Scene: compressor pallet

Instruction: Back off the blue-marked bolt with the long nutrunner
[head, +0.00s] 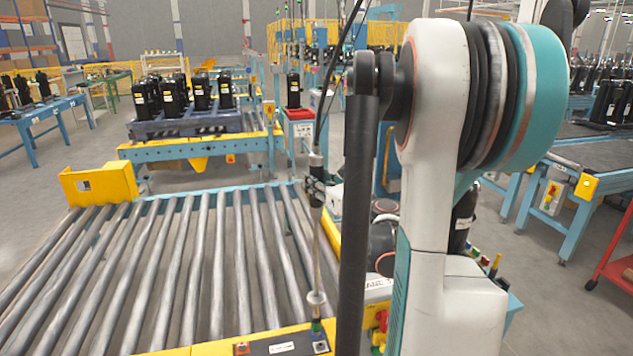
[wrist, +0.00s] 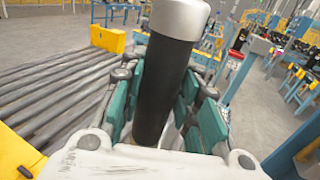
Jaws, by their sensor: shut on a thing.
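My gripper (wrist: 160,95) is shut on a thick black cylinder with a silver end cap, which looks like the body of the long nutrunner (wrist: 163,85). Its teal-padded fingers sit on both sides of it. In the head view, my gripper (head: 318,188) is partly hidden behind my arm. The nutrunner's long thin shaft (head: 317,255) hangs nearly upright below it, over the near end of the roller conveyor. A dark plate (head: 285,346) there has an orange-marked spot at left and a grey fitting at right. The shaft's lower end is near the right fitting; contact and the blue-marked bolt are unclear.
The roller conveyor (head: 175,260) is empty, with a yellow corner guard (head: 98,184) at its far left. A table behind carries several black compressors (head: 200,92). Control buttons (head: 380,325) stand close right of the plate. A red cart (head: 612,265) is at far right.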

